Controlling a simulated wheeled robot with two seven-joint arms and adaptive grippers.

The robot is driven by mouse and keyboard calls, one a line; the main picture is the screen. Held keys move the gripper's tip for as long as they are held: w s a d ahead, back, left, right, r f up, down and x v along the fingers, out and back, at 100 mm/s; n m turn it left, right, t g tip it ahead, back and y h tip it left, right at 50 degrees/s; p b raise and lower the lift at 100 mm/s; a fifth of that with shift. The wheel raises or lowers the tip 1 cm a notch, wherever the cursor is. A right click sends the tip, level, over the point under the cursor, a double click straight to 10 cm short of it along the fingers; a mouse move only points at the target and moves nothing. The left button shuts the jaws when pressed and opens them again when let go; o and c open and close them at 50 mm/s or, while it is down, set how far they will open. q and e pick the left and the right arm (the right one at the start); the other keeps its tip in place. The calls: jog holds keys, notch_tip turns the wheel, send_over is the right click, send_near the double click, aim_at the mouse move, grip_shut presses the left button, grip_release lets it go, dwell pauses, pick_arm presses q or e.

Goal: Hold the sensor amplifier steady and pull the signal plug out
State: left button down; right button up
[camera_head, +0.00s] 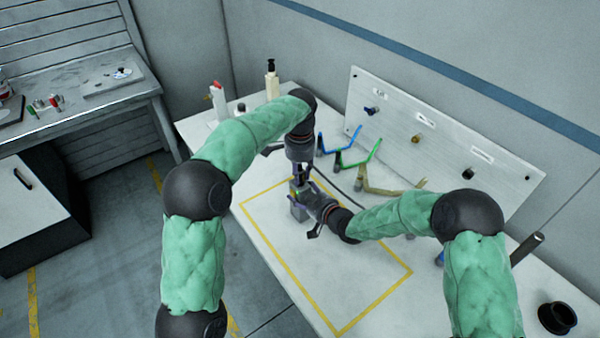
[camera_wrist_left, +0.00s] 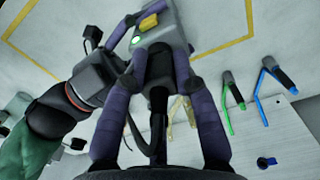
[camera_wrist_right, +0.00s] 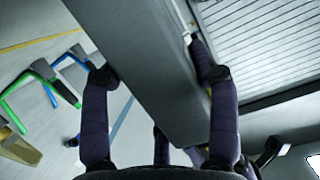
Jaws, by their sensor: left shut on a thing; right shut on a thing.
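The sensor amplifier (camera_head: 299,212) is a small grey box inside the yellow outline on the table. In the left wrist view the amplifier (camera_wrist_left: 172,27) shows a yellow patch and a lit green spot. My right gripper (camera_head: 304,198) is shut on it from the side; the grey body (camera_wrist_right: 150,70) fills the space between its fingers.
A white board (camera_head: 440,135) with several pegs and labels stands at the back. Bottles (camera_head: 272,80) stand at the far left corner. The front of the outlined area is clear.

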pick_arm(q)
jog(key=shift+r, duration=0.1)
jog(key=shift+r, duration=2.3)
pick_arm(e)
jog(key=shift+f, duration=0.1)
jog(key=o, duration=1.5)
jog(key=shift+c, duration=0.2)
jog(key=shift+s, duration=0.1)
